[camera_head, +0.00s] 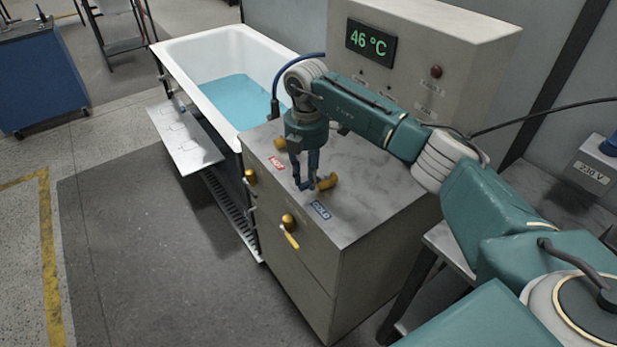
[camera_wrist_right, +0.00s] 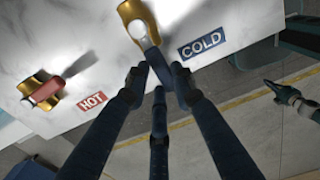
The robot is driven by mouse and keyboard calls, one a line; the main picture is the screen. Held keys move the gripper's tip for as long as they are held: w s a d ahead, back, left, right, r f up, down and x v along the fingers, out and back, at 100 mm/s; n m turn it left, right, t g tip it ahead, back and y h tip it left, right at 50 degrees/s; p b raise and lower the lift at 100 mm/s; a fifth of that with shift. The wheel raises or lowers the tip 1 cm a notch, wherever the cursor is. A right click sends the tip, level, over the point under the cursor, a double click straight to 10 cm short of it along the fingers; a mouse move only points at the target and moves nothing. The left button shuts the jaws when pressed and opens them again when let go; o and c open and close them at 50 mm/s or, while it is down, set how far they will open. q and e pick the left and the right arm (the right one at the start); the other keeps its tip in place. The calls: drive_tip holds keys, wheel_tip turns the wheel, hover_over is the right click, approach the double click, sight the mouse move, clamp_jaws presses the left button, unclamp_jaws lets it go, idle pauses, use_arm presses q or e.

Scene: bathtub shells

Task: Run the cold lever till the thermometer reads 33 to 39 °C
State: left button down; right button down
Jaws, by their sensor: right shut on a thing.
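The thermometer display (camera_head: 371,43) on the grey panel reads 46 °C in green. The cold lever (camera_head: 327,182) has a brass base on the counter top, near the blue COLD label (camera_head: 320,210). My right gripper (camera_head: 306,184) points down at it. In the right wrist view, the fingers (camera_wrist_right: 158,80) are shut on the dark handle of the cold lever (camera_wrist_right: 136,14). The hot lever (camera_wrist_right: 42,92), brass with a red handle, stands free beside the HOT label (camera_wrist_right: 91,101). My left gripper (camera_wrist_right: 272,90) shows small at the right edge; its opening is unclear.
A white bathtub (camera_head: 180,52) with blue water (camera_head: 245,98) stands left of the counter (camera_head: 385,190). Brass knobs (camera_head: 288,221) stick out from the counter's front. A light panel (camera_head: 185,140) juts from the tub's side. A blue cabinet (camera_head: 40,80) stands far left; the floor between is clear.

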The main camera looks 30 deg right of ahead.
drive_tip(key=shift+w+r, duration=0.15)
idle(0.3)
drive_tip(key=c, duration=1.4)
unclamp_jaws()
drive_tip(key=shift+c, duration=0.2)
wheel_tip(320, 180, up, 12)
